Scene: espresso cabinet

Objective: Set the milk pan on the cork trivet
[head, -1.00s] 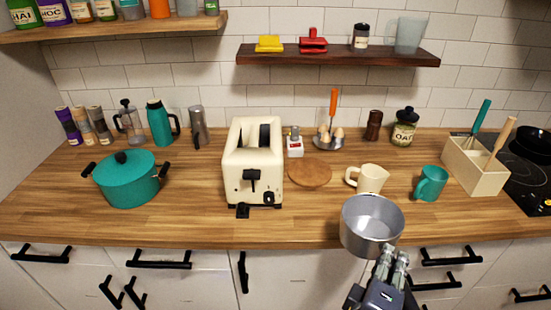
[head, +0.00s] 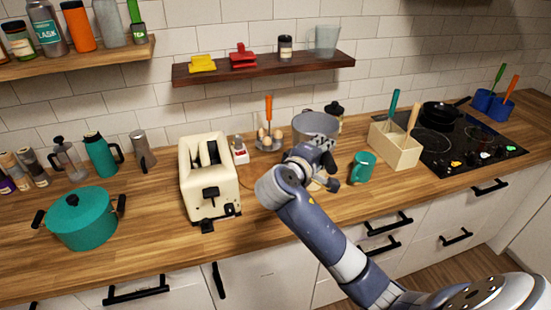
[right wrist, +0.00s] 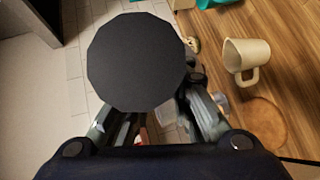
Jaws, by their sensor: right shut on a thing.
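The grey milk pan (head: 316,124) is raised above the back of the counter, in front of the tiled wall. My right gripper (head: 321,148) is shut on it from the near side; the grip itself is largely hidden by my wrist. In the right wrist view a dark flat disc, apparently the pan's underside (right wrist: 135,60), fills the space beyond my right gripper (right wrist: 160,112). The cork trivet (head: 251,178) lies flat right of the toaster, partly hidden by my arm. The trivet (right wrist: 262,122) shows bare at the right wrist view's right edge, apart from the pan. My left gripper is out of view.
A cream mug (right wrist: 247,57) stands near the trivet. The cream toaster (head: 208,180) is left of it, the egg holder (head: 268,143) behind. A teal mug (head: 363,168) and utensil box (head: 396,148) stand to the right. A dark shelf (head: 265,68) hangs above.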

